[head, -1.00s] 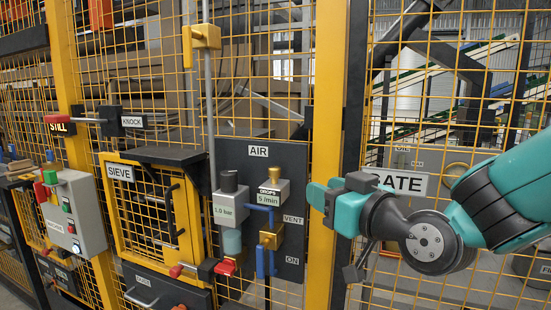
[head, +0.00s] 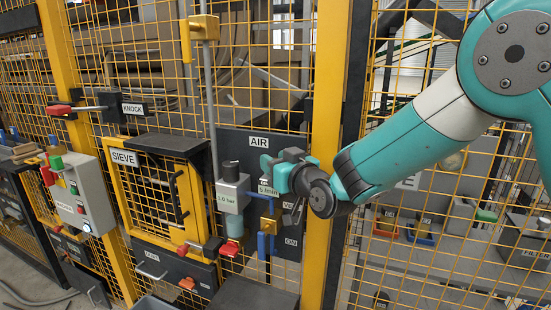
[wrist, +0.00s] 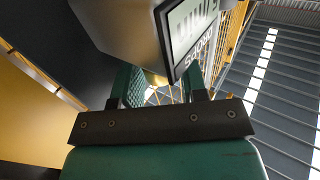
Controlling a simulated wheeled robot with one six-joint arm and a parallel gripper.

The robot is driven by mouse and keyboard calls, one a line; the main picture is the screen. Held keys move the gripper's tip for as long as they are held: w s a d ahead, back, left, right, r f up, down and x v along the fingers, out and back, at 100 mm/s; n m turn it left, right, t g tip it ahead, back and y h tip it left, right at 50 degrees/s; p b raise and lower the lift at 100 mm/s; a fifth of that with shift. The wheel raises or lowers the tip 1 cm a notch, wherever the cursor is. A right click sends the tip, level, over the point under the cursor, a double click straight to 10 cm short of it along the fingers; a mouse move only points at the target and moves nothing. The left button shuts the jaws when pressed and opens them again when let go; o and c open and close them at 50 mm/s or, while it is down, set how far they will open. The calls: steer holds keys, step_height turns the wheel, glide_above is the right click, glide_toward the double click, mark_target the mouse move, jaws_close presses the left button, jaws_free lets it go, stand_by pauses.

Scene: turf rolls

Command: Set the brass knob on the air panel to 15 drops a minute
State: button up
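The black air panel (head: 230,145) hangs on the fence under the AIR label. Its drops unit is a grey box whose pale display (head: 267,191) is partly covered by my gripper; what shows appears to read 5 /min. My gripper (head: 272,165) is at the top of this unit. In the wrist view the grey box (wrist: 120,30) shows upside down and close. A small brass piece, seemingly the knob (wrist: 154,78), shows between my two spread fingers (wrist: 162,88). I cannot tell whether they touch it.
The pressure unit (head: 232,193), marked 1.0 bar, stands just left of the drops unit. A brass valve with a blue handle (head: 267,242) is below. A yellow post (head: 327,70) stands close on the right, behind my arm. The sieve door (head: 155,200) is further left.

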steer(key=shift+c, duration=0.4)
steer(key=c, duration=0.6)
steer(key=shift+o, duration=0.2)
